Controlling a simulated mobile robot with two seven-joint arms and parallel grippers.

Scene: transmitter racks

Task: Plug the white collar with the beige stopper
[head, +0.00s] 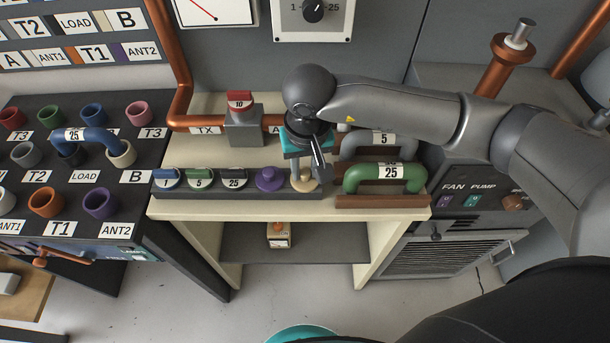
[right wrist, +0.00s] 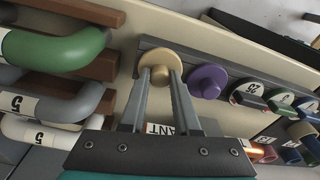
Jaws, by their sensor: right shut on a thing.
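The beige stopper (head: 302,184) is at the right end of the dark rail on the cream bench. My right gripper (head: 311,172) reaches down over it from above and hides part of it. In the right wrist view, the two fingers (right wrist: 161,78) are shut on the knob of the beige stopper (right wrist: 168,58). Its round flange is still at the rail. A white collar (head: 3,196) shows only in part at the left edge of the head view, on the black sloped panel. My left gripper is not in view.
A purple stopper (head: 270,179) stands close left of the beige one, with several numbered caps beyond. A green link (head: 384,178) lies close on the right. A blue link (head: 92,137) bridges two collars on the black panel (head: 73,170).

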